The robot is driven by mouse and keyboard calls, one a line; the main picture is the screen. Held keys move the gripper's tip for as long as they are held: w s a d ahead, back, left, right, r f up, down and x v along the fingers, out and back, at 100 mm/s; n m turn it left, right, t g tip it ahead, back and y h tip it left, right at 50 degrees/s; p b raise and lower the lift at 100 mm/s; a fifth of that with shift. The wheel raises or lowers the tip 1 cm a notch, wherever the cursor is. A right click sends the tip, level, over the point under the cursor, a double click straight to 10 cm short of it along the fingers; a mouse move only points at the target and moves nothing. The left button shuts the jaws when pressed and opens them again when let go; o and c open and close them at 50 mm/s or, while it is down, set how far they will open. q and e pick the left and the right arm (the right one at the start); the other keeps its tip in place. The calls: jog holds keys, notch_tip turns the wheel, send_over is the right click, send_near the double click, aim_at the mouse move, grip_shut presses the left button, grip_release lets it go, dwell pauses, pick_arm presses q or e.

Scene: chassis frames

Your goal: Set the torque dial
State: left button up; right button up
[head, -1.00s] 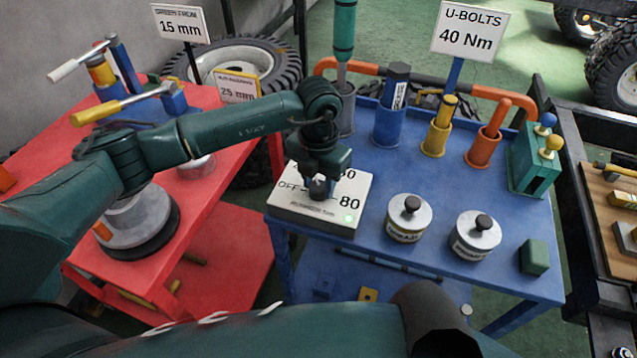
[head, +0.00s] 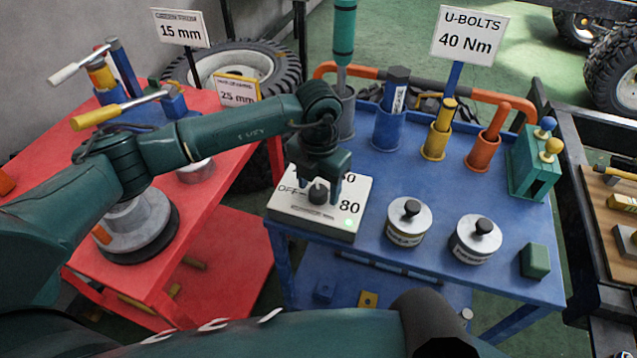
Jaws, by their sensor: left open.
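The torque dial is a dark round knob (head: 318,193) on a white box (head: 318,226) at the left front of the blue table. The box face shows "OFF" at left, "80" at lower right and a partly covered number at the top; a green light glows at its right. My left gripper (head: 318,188) is open, its fingers pointing down just above and around the knob; contact cannot be told. A sign (head: 467,34) behind the table reads "U-BOLTS 40 Nm". My right gripper cannot be made out.
Two lidded tins, one (head: 409,236) nearer the box and one (head: 475,250) further right, stand on the blue table (head: 380,170). Coloured tool holders (head: 388,127) line its back. A green block (head: 534,262) sits front right. A red table (head: 225,180) is on the left.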

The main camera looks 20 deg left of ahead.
aim_at(319, 190)
pick_arm(q)
notch_tip(319, 190, up, 13)
jog(key=b, duration=0.1)
dwell(0.4)
